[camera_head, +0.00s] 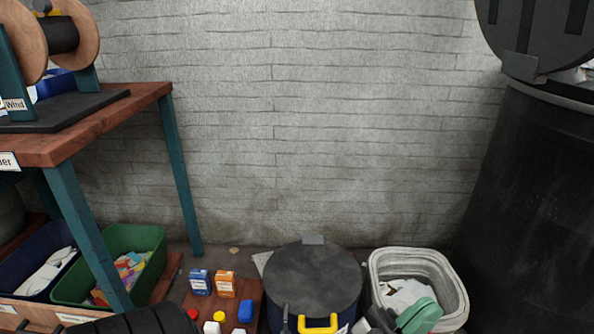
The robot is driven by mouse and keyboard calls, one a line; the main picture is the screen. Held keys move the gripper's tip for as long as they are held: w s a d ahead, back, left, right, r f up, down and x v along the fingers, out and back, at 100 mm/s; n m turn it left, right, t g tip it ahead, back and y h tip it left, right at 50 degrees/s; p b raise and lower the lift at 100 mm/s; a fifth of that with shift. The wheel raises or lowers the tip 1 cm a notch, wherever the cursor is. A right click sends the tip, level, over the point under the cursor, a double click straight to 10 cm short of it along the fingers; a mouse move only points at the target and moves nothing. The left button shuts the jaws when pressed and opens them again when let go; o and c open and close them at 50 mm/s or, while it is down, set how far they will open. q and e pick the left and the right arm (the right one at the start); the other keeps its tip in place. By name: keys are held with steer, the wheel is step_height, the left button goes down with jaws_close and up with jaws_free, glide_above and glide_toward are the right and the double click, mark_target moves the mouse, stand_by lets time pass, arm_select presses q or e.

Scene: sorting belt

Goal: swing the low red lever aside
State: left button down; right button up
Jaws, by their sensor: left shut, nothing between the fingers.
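No red lever can be made out in the head view. My left gripper (420,314) shows at the bottom edge, right of the middle, as green fingers in front of the pale basket. It is shut with nothing held. Its wrist is mostly cut off by the frame. My right gripper does not show.
A dark lidded drum (312,278) with a yellow handle stands left of the pale basket (457,290). A large black bin (530,200) fills the right. Small boxes and bottles stand on a low wooden board (252,290). A workbench (120,110) is at left.

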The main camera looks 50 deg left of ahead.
arm_select(q)
steer(key=w+a+f+n+g+y, duration=0.3)
steer(key=w+a+f+g+y, duration=0.25)
steer(key=f, duration=0.65)
steer(key=w+a+f+n+g+y, duration=0.2)
steer(key=w+f+g+y, duration=0.5)
steer(key=f, duration=0.6)
steer(key=s+a+f+n+g+y, duration=0.1)
steer(key=s+a+f+n+g, duration=0.1)
steer(key=a+f+g, duration=0.2)
steer(key=s+a+f+n+g+y+p, duration=0.1)
steer(key=s+a+f+n+g+y, duration=0.1)
steer(key=f, duration=0.8)
steer(key=s+a+f+n+g+y, duration=0.1)
steer(key=s+a+f+n+g, duration=0.2)
steer(key=a+f+g, duration=0.3)
step_height(320, 180, down, 2)
steer(key=shift+s+a+f+n+g+y, duration=0.15)
steer(key=shift+a+n+g+y, duration=0.35)
steer(key=shift+g, duration=0.55)
steer(key=shift+d, duration=0.2)
